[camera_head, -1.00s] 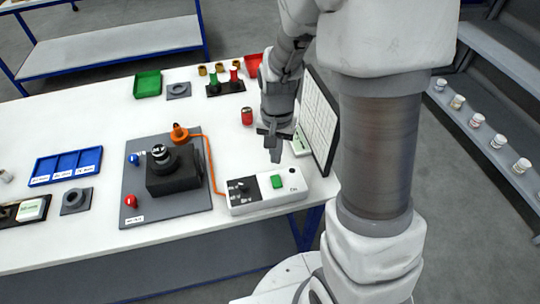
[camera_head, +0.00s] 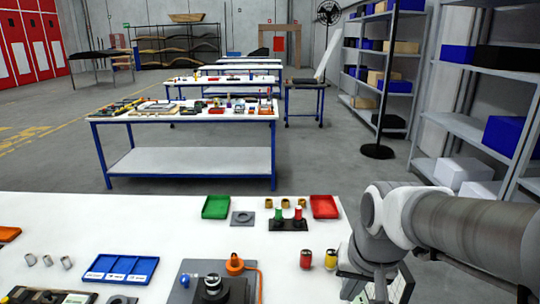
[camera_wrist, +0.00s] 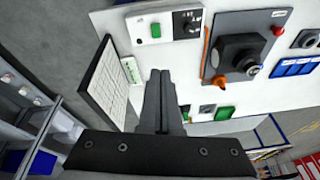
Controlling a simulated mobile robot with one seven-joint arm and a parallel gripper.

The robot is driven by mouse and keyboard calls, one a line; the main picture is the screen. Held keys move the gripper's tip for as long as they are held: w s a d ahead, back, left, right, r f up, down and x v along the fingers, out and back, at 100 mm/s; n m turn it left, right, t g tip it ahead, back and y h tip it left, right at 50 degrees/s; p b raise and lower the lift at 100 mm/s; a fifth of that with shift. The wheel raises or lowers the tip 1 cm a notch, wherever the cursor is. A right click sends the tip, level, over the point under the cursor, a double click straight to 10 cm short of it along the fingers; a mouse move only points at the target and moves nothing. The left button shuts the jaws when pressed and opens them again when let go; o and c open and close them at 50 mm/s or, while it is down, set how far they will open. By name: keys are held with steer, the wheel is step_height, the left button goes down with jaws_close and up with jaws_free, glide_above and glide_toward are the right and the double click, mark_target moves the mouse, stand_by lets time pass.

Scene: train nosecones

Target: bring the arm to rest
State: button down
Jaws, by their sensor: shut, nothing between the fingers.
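My gripper (camera_wrist: 161,75) shows in the wrist view with its two dark fingers together and nothing between them. It is above the white table (camera_wrist: 190,88), beside the gridded board (camera_wrist: 104,84) and below the white control box (camera_wrist: 165,28) in that picture. In the head view my arm (camera_head: 440,225) reaches in from the right edge, and its wrist bends down at the table's right end. The fingertips are not clear there.
The table (camera_head: 140,226) holds a green tray (camera_head: 216,206), a red tray (camera_head: 324,206), a blue tray (camera_head: 121,268), a black fixture (camera_head: 212,290), and red (camera_head: 306,259) and yellow (camera_head: 331,259) cans near my wrist. Shelves (camera_head: 460,125) stand at right. Open floor lies behind the table.

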steer(key=s+r+n+t, duration=0.2)
steer(key=s+r, duration=0.3)
steer(key=s, duration=0.2)
steer(key=shift+s+r, duration=0.2)
steer(key=shift+r, duration=0.2)
steer(key=shift+d+n, duration=0.1)
steer(key=shift+n, duration=0.2)
steer(key=w+f+n+g, duration=0.5)
steer(key=w+f+n, duration=0.8)
steer(key=n, duration=0.4)
steer(key=shift+w+f+n+b, duration=0.3)
steer(key=shift+f+n+b, duration=0.1)
steer(key=shift+f, duration=0.2)
steer(key=shift+f, duration=0.1)
step_height(320, 180, down, 14)
steer(key=shift+r+b, duration=0.1)
steer(key=shift+b, duration=0.7)
